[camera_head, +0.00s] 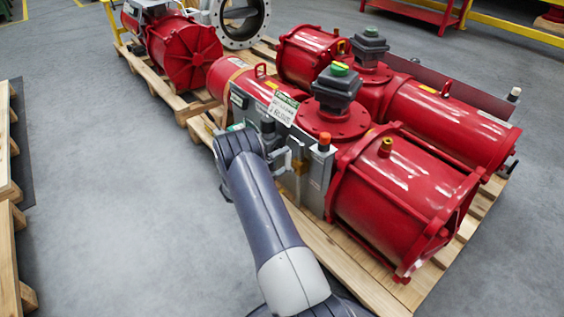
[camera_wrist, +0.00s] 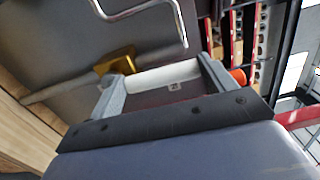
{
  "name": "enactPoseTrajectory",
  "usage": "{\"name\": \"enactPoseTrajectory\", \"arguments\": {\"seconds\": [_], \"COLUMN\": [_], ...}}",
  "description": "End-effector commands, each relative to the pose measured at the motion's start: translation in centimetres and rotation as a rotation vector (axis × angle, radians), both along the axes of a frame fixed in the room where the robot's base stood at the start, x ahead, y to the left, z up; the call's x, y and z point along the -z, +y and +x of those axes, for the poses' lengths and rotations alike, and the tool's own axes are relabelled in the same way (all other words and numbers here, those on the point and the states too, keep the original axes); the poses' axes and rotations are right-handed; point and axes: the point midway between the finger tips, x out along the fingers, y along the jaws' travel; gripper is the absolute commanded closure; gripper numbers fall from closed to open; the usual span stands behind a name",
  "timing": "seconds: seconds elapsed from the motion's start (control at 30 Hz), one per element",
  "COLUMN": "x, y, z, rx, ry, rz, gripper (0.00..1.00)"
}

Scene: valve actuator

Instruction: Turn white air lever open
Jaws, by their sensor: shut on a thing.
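The white air lever (camera_wrist: 168,76) lies between the two fingers of my gripper (camera_wrist: 161,70) in the wrist view. The fingers are closed on its two ends, and it spans the gap between them. A brass valve body (camera_wrist: 115,64) sits beside the left finger, with a grey pipe (camera_wrist: 65,90) running from it to the left. In the head view my gripper (camera_head: 284,160) is at the grey front panel of the near red actuator (camera_head: 395,190). My wrist partly covers that spot, and the lever cannot be made out there.
An orange-topped knob (camera_head: 324,141) stands just right of my gripper; its orange part (camera_wrist: 238,76) shows beside the right finger. A bent metal rod (camera_wrist: 150,8) crosses above the fingers. The actuators rest on a wooden pallet (camera_head: 345,262). Grey floor (camera_head: 120,210) is clear to the left.

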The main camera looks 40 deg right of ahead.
Motion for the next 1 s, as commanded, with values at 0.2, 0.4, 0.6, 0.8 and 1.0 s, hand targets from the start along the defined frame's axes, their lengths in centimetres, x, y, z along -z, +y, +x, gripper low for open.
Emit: {"name": "enactPoseTrajectory", "arguments": {"seconds": [0.2,0.4,0.6,0.8,1.0], "x": [0.13,0.14,0.1,0.05,-0.04], "y": [0.12,0.13,0.09,0.04,0.93], "z": [0.02,0.02,0.03,0.02,0.03], "rx": [-0.003,-0.003,-0.002,-0.001,-0.003], "ry": [0.009,0.008,0.007,0.006,0.006], "rz": [0.001,0.001,0.0,0.001,0.0], "gripper": [0.62,0.62,0.05,0.0,0.0]}}
